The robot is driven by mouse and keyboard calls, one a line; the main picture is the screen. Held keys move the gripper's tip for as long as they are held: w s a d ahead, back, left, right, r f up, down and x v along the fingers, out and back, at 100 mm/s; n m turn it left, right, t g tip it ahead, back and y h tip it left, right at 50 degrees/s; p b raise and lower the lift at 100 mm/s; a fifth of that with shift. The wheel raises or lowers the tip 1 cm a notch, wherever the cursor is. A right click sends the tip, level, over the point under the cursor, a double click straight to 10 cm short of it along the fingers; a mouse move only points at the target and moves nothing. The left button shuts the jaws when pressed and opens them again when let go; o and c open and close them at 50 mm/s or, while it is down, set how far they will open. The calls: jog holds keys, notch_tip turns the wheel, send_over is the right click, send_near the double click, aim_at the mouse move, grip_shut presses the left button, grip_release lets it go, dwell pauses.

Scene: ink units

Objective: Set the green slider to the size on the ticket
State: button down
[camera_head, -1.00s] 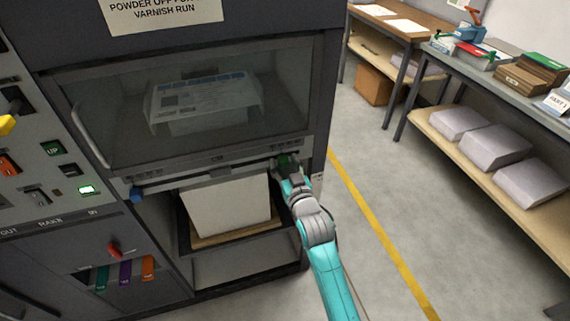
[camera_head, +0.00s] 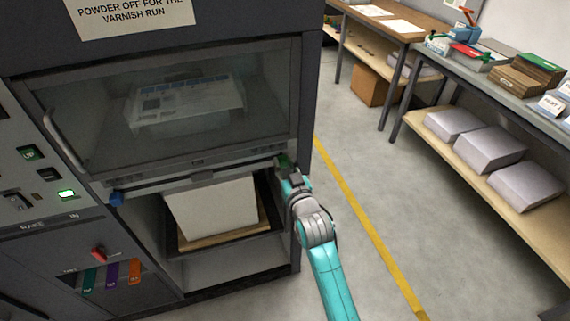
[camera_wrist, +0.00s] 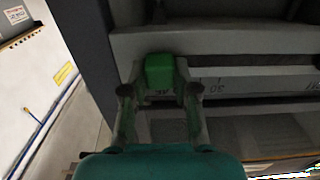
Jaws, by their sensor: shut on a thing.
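The green slider (camera_wrist: 160,72) sits between the fingers of my gripper (camera_wrist: 160,95) in the wrist view, on a rail with a printed scale (camera_wrist: 225,85). A "30" reads to the right of the slider; the mark by the slider is partly hidden. My gripper is shut on the slider. In the head view, my gripper (camera_head: 287,175) is at the right end of the rail below the machine's window, and only a bit of the green slider (camera_head: 283,160) shows. A blue slider (camera_head: 117,198) is at the rail's left end. I cannot make out a ticket.
A pale paper stack (camera_head: 212,207) sits in the open bay under the rail. The window handle (camera_head: 62,138) and a control panel (camera_head: 30,170) are at left. Clear floor with a yellow line (camera_head: 360,215) lies right, before a bench (camera_head: 480,85).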

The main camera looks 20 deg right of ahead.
jog(key=c, duration=0.9)
grip_release()
jog(key=shift+d, duration=0.3)
jog(key=s, duration=1.2)
jog(key=shift+f, duration=0.1)
jog(key=s+f+g, duration=0.1)
jog(key=s+f, duration=0.3)
jog(key=s, duration=0.7)
jog(key=s+f+g, duration=0.1)
jog(key=s+f, duration=0.4)
jog(key=s, duration=0.6)
jog(key=shift+g, duration=0.6)
jog(key=v, duration=1.3)
jog(key=f+v, duration=0.1)
jog(key=v, duration=0.6)
jog(key=shift+s+a+f, duration=0.1)
jog(key=shift+s+a, duration=0.15)
